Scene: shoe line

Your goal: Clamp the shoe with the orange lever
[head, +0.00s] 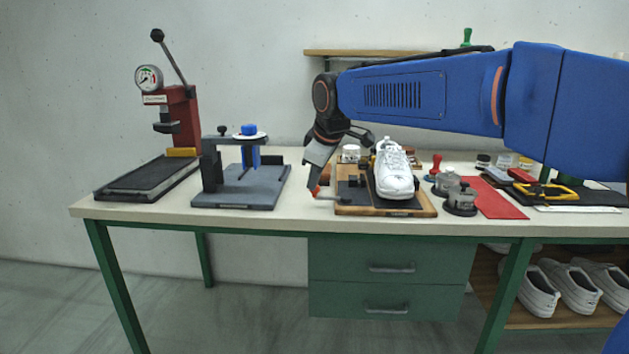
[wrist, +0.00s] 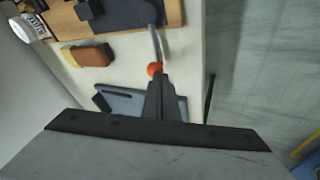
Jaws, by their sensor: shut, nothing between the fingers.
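The white shoe (head: 394,172) sits on a dark pad on the wooden clamp board (head: 428,209), toe toward the front edge. The orange lever knob (head: 315,191) is at the left front of the board; its thin metal rod (head: 328,198) runs right to the board. My gripper (head: 317,180) points down at the knob, fingers shut with nothing between them. In the wrist view the orange knob (wrist: 154,69) is right at the fingertips (wrist: 159,80), touching or nearly so. The shoe is out of the wrist view.
A grey fixture with a blue post (head: 240,185) and a red press (head: 175,120) stand left. Grey weights (head: 461,200) and a red mat (head: 495,198) lie right of the board. A brown-and-yellow block (wrist: 92,56) lies near the board. Bare tabletop lies left of the knob.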

